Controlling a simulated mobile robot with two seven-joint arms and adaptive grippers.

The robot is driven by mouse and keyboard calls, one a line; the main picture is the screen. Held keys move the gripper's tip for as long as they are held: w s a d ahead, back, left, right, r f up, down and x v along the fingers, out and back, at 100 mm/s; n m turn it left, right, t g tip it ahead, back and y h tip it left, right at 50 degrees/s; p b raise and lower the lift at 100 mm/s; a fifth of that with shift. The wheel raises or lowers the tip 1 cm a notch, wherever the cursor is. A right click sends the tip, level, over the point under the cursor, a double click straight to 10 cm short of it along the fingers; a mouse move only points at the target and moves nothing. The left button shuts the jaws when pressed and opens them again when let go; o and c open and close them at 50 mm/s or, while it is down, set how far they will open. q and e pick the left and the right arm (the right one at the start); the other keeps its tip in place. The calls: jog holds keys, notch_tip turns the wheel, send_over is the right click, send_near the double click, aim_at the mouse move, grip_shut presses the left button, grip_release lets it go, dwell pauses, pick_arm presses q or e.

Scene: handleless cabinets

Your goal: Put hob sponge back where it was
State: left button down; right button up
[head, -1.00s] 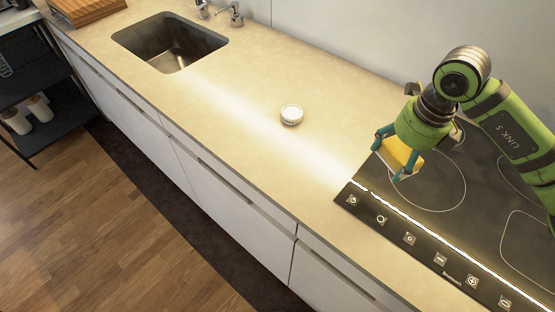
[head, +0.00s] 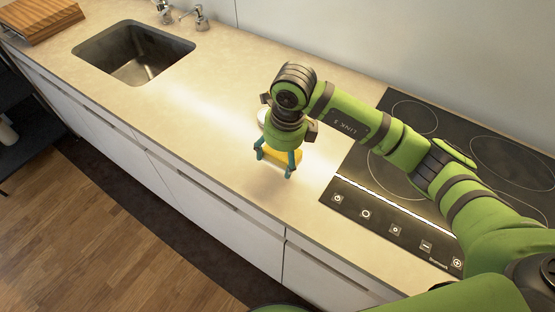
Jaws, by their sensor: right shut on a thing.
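The yellow hob sponge (head: 283,158) is between the fingers of my right gripper (head: 274,165), over the counter left of the hob. The gripper points down and is shut on the sponge, and its fingers hide part of it. I cannot tell whether the sponge touches the counter. The black hob (head: 352,203) is to the right, partly covered by my right arm. My left gripper is not in view.
A small white round container (head: 262,116) stands just behind my right gripper, mostly hidden. The sink (head: 134,52) with taps (head: 199,17) and a wooden board (head: 38,18) are at the far left. The counter (head: 205,115) between sink and gripper is clear.

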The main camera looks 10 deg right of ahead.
aim_at(278, 173)
notch_tip(278, 173, down, 4)
jog(key=shift+a+r+p, duration=0.1)
jog(key=shift+r+p, duration=0.05)
jog(key=shift+p, duration=0.75)
jog(key=shift+w+f, duration=0.1)
jog(key=shift+f, duration=0.25)
jog(key=shift+f, duration=0.15)
jog(key=o, duration=1.1)
